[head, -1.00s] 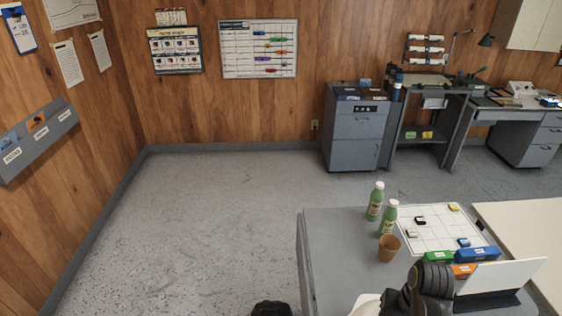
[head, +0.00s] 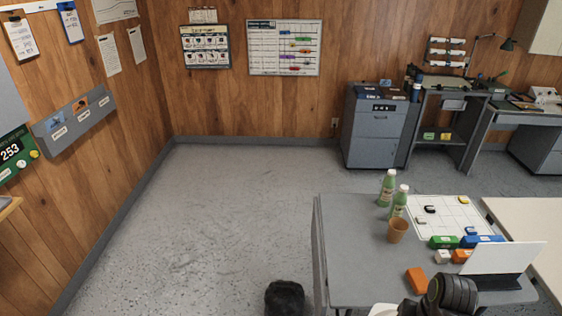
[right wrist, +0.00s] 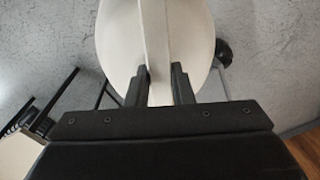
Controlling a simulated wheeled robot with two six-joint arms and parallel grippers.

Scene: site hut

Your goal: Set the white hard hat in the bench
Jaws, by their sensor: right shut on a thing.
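The white hard hat (right wrist: 190,40) fills the top middle of the right wrist view, with a raised ridge along its middle. My right gripper (right wrist: 160,75) is shut on it, one dark finger on each side of the ridge. In the head view only a sliver of the hat (head: 383,311) shows at the bottom edge, beside my dark right arm, which covers part of the grey table. My left gripper is not in view. A pale wooden edge (head: 8,208) shows at the far left; I cannot tell whether it is the bench.
The grey table (head: 350,245) at right holds green bottles (head: 387,187), a brown cup (head: 397,230), a gridded sheet (head: 450,218) and coloured blocks. A grey cabinet (head: 375,135) and workstations stand at the back. The floor (head: 220,220) at centre left is clear except a dark rounded shape (head: 285,298).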

